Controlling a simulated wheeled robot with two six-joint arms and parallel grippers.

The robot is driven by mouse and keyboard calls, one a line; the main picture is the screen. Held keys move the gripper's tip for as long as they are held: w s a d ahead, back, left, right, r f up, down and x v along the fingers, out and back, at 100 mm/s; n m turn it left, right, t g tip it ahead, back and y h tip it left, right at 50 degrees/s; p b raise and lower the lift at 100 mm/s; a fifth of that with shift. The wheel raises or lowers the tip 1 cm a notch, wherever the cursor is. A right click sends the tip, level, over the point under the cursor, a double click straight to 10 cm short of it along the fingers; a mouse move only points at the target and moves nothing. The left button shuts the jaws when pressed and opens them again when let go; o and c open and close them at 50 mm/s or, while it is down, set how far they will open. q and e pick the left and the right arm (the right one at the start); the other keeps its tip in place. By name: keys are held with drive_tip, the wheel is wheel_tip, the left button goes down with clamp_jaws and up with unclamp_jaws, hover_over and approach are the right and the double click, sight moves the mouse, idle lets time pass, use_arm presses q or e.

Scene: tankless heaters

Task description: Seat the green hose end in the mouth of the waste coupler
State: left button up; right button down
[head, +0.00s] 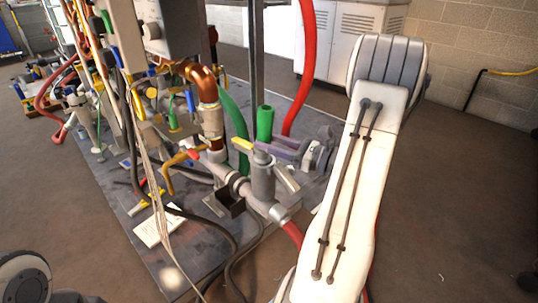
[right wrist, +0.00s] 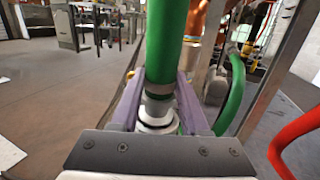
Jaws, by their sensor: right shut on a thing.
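The green hose end (head: 264,122) stands upright, and it also shows in the right wrist view (right wrist: 166,45). My right gripper (head: 272,147) is shut on it, with its purple fingers on either side. In the right wrist view my right gripper (right wrist: 160,95) has a grey collar and a pale ringed fitting between its fingers, below the green tube. In the head view the grey upright waste coupler (head: 262,182) is directly under the hose end. The fingers and collar hide the joint, so I cannot tell whether the end is inside the mouth. My left gripper is out of view.
A yellow handle (head: 242,143) and copper pipe (head: 207,85) crowd the left side of the coupler. A red hose (head: 304,75) rises behind it. Another green hose (head: 235,118) curves close by. Loose black cables lie on the grey base plate. The floor at right is clear.

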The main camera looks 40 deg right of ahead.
wheel_tip(320, 180, down, 2)
drive_tip(key=shift+f, duration=0.15)
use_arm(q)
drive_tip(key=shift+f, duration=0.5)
use_arm(e)
drive_tip(key=shift+a, duration=0.15)
drive_tip(key=shift+c, duration=2.2)
unclamp_jaws()
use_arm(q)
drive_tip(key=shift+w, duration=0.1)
use_arm(e)
drive_tip(key=shift+o, duration=0.3)
drive_tip(key=shift+w, duration=0.1)
drive_tip(key=shift+s+d+r, duration=0.2)
drive_tip(key=shift+s, duration=0.05)
use_arm(q)
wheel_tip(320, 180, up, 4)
drive_tip(key=p, duration=0.4)
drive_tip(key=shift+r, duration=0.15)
use_arm(e)
drive_tip(key=v, duration=1.1)
drive_tip(key=shift+s, duration=0.3)
